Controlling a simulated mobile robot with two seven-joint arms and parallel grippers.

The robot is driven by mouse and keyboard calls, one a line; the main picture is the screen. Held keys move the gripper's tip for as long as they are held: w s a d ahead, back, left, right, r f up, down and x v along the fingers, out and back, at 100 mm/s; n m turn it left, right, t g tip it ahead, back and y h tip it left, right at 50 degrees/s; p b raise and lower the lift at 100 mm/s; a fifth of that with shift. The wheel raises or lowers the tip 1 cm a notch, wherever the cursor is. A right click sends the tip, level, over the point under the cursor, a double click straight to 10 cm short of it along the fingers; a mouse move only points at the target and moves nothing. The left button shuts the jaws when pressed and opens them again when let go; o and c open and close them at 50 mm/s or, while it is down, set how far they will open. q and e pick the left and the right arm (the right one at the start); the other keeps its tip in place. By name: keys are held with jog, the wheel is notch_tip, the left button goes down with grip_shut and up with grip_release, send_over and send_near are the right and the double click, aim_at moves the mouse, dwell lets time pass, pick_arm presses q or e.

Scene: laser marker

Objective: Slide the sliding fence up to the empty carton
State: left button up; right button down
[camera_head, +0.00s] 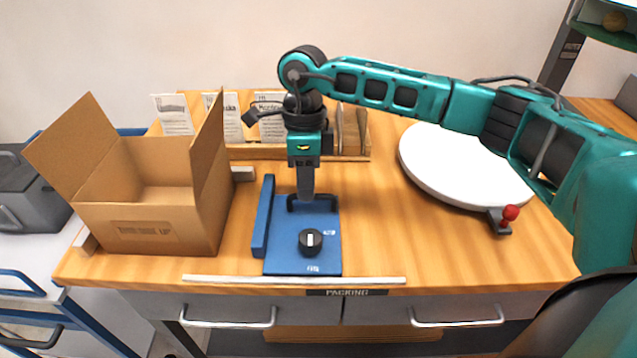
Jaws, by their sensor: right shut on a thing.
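The empty carton (150,228) stands upright at the left of the table with its flaps open and nothing visible inside. The blue sliding fence (292,262) lies to its right, with a flat base, an upright plate (262,228) on its left side and a black knob (311,242). A narrow strip of bare wood separates the upright plate from the carton. My right gripper (306,197) points down at the back of the fence and is shut on its dark handle (328,202). The fingertips partly hide the handle. My left gripper is not in view.
A white round turntable (450,165) with a red-knobbed lever (510,213) is at the right. A wooden rack (250,152) with paper cards stands at the back. A pale strip (290,280) runs along the front edge. Wood between fence and turntable is clear.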

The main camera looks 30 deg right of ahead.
jog(key=shift+w+a, duration=0.25)
jog(key=shift+a, duration=0.15)
jog(key=c, duration=1.2)
grip_release()
jog(key=shift+s+d, duration=0.1)
jog(key=shift+d, duration=0.05)
jog(key=shift+o, duration=0.2)
notch_tip(320, 180, up, 13)
jog(key=w+d, duration=0.1)
jog(key=w, duration=0.1)
jog(key=shift+w+d+f, duration=0.1)
jog(key=shift+d, duration=0.05)
